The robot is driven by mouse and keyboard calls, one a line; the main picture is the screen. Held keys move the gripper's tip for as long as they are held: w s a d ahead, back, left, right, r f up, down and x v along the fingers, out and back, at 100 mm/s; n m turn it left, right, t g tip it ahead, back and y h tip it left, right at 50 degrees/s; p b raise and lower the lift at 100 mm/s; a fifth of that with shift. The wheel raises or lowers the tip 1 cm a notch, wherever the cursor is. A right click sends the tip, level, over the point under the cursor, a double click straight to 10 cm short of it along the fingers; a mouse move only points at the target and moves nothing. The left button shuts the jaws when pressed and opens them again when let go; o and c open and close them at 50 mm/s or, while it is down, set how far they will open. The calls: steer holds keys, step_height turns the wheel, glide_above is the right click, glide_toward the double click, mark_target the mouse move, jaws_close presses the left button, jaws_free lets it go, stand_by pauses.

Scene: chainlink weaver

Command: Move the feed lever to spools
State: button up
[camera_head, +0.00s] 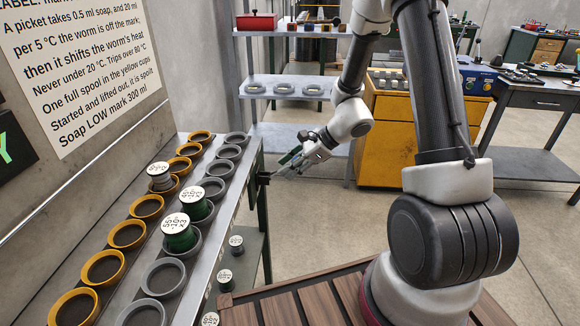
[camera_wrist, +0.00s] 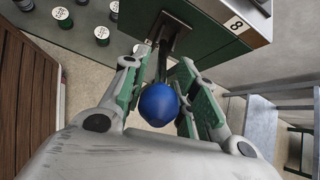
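The feed lever's blue knob (camera_wrist: 158,104) is between the two fingers of my gripper (camera_wrist: 163,75) in the wrist view. Its dark shaft runs from the knob to a slotted plate (camera_wrist: 172,28) on the green side of the bench. The fingers stand apart on either side of the knob and shaft, with no clear grip on them. In the head view my gripper (camera_head: 290,165) is at the bench's right end, by a dark fitting (camera_head: 264,177). The knob cannot be made out there. No lever position marked "spools" can be read.
The bench top (camera_head: 205,262) holds rows of yellow cups (camera_head: 127,234) and grey cups (camera_head: 164,277). Green spools (camera_head: 180,233) and a grey spool (camera_head: 160,176) stand in some. More spools stand below (camera_head: 225,280). A yellow cabinet (camera_head: 395,130) and shelves (camera_head: 285,88) are behind my arm.

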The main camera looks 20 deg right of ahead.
jaws_close()
steer(key=shift+d+f, duration=0.2)
steer(key=shift+f, duration=0.05)
stand_by(0.3)
step_height(320, 180, down, 10)
steer(key=t+y, duration=0.3)
steer(key=y, duration=0.4)
steer(key=shift+s+r, duration=0.15)
stand_by(0.3)
stand_by(1.1)
